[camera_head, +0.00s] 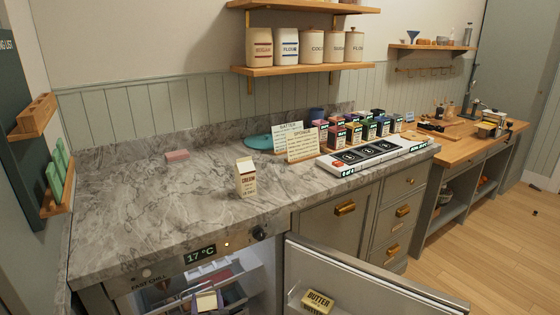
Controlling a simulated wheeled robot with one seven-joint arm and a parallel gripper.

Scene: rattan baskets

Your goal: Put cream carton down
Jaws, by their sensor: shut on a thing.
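The cream carton (246,181) is a small off-white box with a gabled top and dark lettering. It appears upright over the grey marbled countertop (130,210), near the front edge and above the open fridge. I cannot tell for certain whether its base touches the surface. My gripper is not visible in this view, so its fingers and any hold on the carton cannot be seen.
The fridge door (370,282) stands open, with a butter pack (318,301) inside it. A pink block (177,156) lies farther back on the counter. Cards, several small boxes and a tray (375,155) fill the right side. The counter's left part is clear.

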